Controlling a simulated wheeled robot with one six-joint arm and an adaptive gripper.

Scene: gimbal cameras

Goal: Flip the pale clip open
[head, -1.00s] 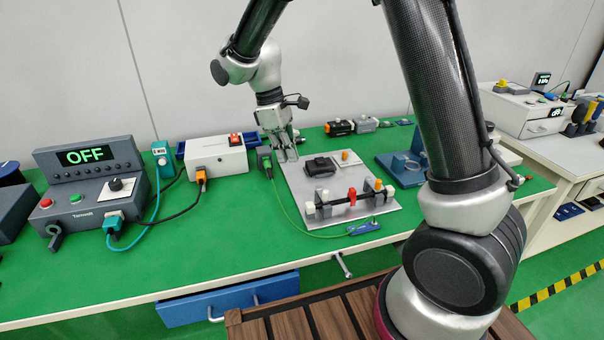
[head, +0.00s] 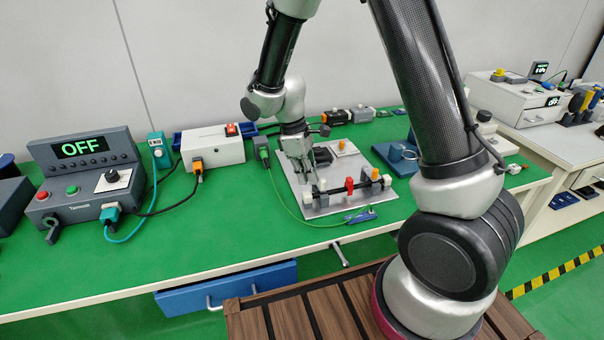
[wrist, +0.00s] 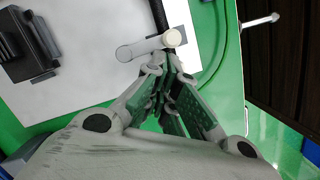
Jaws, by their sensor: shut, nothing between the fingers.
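A pale clip (head: 307,198) stands at the left end of the row of clips on the grey board (head: 350,205). In the wrist view its round cream end (wrist: 173,38) and a grey body (wrist: 138,49) show just past my fingertips. My gripper (head: 308,181) is shut and empty, pointing down close above this clip; it also shows in the wrist view (wrist: 165,62). I cannot tell whether the tips touch the clip. A second pale piece (head: 387,181) stands at the right end of the row, beyond a red clip (head: 349,185).
A black cable (wrist: 158,14) runs along the clips. A black block (head: 322,155) lies on the board behind my gripper; it is at upper left in the wrist view (wrist: 25,45). A blue tool (head: 360,216) lies at the board's front edge. A green wire curves past the board's left.

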